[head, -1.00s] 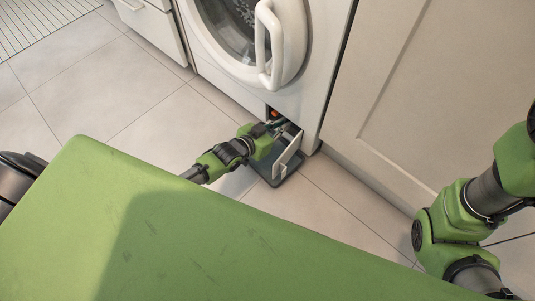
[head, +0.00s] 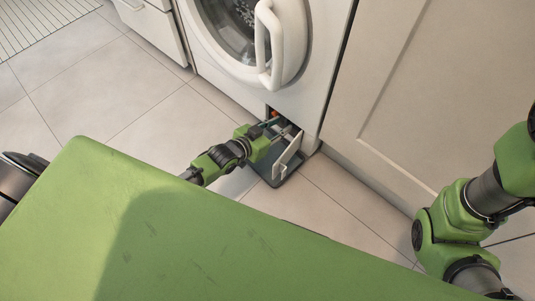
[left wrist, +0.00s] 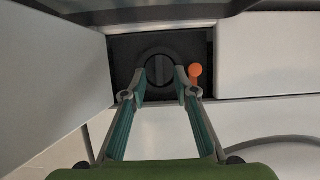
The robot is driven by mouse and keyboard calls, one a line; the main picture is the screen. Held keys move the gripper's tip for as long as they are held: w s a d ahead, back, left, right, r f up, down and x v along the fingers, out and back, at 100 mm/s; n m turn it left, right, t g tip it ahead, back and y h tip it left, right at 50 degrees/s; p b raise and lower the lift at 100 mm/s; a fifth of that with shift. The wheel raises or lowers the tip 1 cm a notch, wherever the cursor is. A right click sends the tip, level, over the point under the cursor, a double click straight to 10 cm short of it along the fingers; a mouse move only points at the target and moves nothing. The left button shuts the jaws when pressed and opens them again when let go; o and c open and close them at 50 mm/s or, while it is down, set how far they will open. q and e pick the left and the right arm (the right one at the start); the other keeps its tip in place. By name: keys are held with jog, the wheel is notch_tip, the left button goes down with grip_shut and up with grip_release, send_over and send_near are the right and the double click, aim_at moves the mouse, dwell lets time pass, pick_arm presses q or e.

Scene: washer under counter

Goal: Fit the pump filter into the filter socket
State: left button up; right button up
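My left gripper (head: 284,126) reaches into the low opening at the washer's base. In the left wrist view its two teal fingers (left wrist: 162,88) are spread apart, with their tips near either side of a dark round ring (left wrist: 161,54) in a black panel (left wrist: 125,52). This ring is where the filter socket appears to be. I cannot tell whether it is the bare socket or the pump filter seated in it. No separate filter shows between the fingers. My right gripper is out of view; only its arm shows at right in the head view.
An orange knob (left wrist: 195,73) sits right of the ring, close to a finger. A white flap (head: 289,156) stands open at the washer (head: 235,85), above a dark tray (head: 268,180) on the floor. A cabinet (head: 420,90) stands right; tiled floor is clear at left.

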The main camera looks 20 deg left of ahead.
pick_arm(q)
jog(key=v, duration=1)
